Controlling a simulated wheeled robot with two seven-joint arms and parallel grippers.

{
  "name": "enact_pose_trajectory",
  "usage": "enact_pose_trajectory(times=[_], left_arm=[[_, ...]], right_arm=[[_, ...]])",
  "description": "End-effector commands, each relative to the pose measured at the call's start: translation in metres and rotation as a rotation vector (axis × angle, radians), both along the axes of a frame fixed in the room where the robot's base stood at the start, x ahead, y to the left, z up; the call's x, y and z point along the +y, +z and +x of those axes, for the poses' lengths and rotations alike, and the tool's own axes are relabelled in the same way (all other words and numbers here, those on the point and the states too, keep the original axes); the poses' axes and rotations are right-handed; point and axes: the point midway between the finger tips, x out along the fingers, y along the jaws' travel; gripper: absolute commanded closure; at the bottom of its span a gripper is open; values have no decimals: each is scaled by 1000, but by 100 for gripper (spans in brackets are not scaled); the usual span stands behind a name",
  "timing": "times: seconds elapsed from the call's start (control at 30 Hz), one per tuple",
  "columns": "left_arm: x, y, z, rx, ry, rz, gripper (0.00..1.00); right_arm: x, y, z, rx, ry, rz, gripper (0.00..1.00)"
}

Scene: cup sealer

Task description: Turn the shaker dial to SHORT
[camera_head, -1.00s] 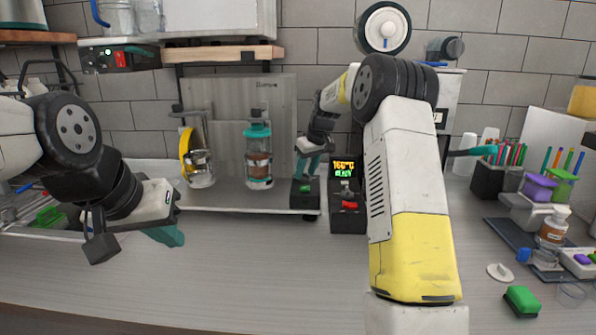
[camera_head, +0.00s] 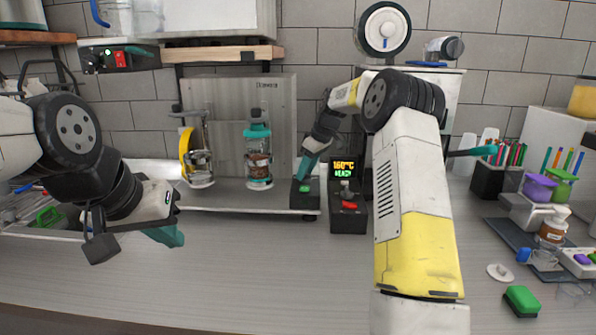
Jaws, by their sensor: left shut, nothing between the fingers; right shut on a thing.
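The shaker (camera_head: 235,110) stands at the back centre, with a grey back plate and a low shelf holding two clear vessels. A small black control box (camera_head: 304,208) with a green button sits at the right end of its shelf. My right gripper (camera_head: 304,176) points down onto the top of this box. Its teal fingers are shut on the dial there, which they hide, so its setting cannot be read. My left gripper (camera_head: 172,238) is shut and empty above the counter at the left, apart from the shaker.
A black control unit (camera_head: 348,217) with a lit display reading 160°C READY and a red switch stands just right of the shaker box. A pen holder (camera_head: 488,182), colored containers and a green sponge (camera_head: 522,299) are at the right. The front counter (camera_head: 260,275) is clear.

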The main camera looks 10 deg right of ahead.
Motion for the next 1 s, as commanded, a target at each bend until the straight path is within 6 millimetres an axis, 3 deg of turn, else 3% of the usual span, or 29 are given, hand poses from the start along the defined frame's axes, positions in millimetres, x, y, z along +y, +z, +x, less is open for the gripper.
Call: enact_pose_trajectory(times=[0.13, 0.17, 0.27, 0.63, 1.0], left_arm=[[0, 0, 0, 0, 0, 0, 100], [0, 0, 0, 0, 0, 0, 100], [0, 0, 0, 0, 0, 0, 100], [0, 0, 0, 0, 0, 0, 100], [0, 0, 0, 0, 0, 0, 100]], right_arm=[[-1, 1, 0, -2, 0, -1, 100], [-1, 1, 0, -2, 0, -1, 60], [-1, 1, 0, -1, -1, -1, 41], [-2, 4, -1, -1, -2, -1, 41], [-18, 58, -15, -3, -1, -1, 41]])
